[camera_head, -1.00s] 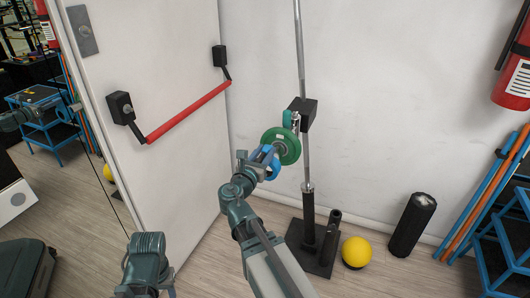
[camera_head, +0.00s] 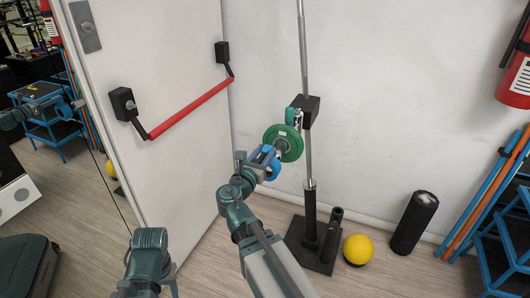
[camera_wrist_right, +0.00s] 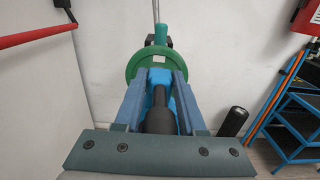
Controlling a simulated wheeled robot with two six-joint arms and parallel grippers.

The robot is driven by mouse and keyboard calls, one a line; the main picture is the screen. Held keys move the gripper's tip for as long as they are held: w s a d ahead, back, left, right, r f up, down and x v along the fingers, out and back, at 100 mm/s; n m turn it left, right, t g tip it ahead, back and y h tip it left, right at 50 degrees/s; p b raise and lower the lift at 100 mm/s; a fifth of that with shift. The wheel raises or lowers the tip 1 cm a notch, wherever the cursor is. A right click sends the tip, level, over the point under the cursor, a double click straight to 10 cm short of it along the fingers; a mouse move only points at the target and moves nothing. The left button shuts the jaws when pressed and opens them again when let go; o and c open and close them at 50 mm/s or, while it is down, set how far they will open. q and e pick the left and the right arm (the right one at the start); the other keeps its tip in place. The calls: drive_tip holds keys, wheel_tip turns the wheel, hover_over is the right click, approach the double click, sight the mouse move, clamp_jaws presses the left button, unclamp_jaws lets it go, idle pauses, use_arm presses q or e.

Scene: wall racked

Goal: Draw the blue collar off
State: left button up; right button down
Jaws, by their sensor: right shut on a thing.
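The blue collar (camera_head: 272,172) sits at the near side of a green weight plate (camera_head: 291,142) on a bar held at the black block on the upright post. In the right wrist view the collar (camera_wrist_right: 160,75) lies between my two fingers, with the dark bar end in front and the green plate (camera_wrist_right: 136,66) just behind. My right gripper (camera_head: 266,160) is shut on the collar; its fingers also show in the wrist view (camera_wrist_right: 160,88). The collar is partly hidden by the fingers and bar end. My left gripper is not in view.
A door with a red push bar (camera_head: 190,108) stands close on the left. The post (camera_head: 308,150) rises from a black base (camera_head: 312,258). A yellow ball (camera_head: 357,249), a black roller (camera_head: 413,223) and a blue rack (camera_head: 492,262) stand to the right.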

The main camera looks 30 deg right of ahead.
wheel_tip(320, 180, up, 8)
drive_tip(key=p, duration=0.8)
idle(0.5)
idle(0.4)
